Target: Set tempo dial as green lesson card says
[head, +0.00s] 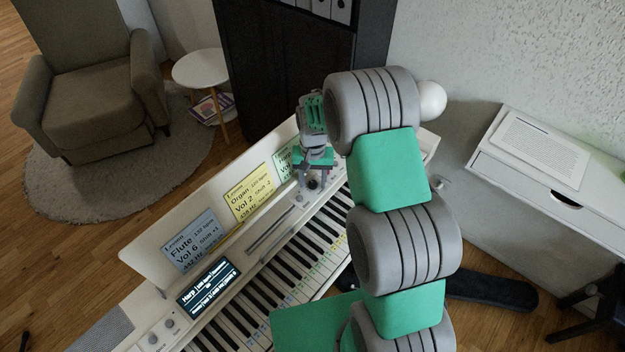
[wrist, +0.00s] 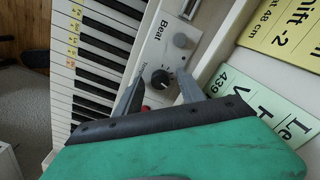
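The digital piano (head: 180,335) stands with its panel along the far side of its keys. In the wrist view, a round black dial (wrist: 160,79) with a pale mark sits on the white panel, beside partly hidden lettering. My gripper (wrist: 161,76) is open, one finger on each side of this dial; I cannot tell whether they touch it. In the head view my gripper (head: 314,186) is over the panel's far right part. The green lesson card (head: 284,160) stands on the music rest, partly hidden by my arm; part of it shows in the wrist view (wrist: 262,97), its tempo line not readable.
A yellow card (head: 248,193) and a blue card (head: 196,240) stand left of the green one. A grey knob (wrist: 180,40) by the word Beat and a red button (wrist: 147,107) are close to the black dial. The lit display (head: 208,283) is farther left.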

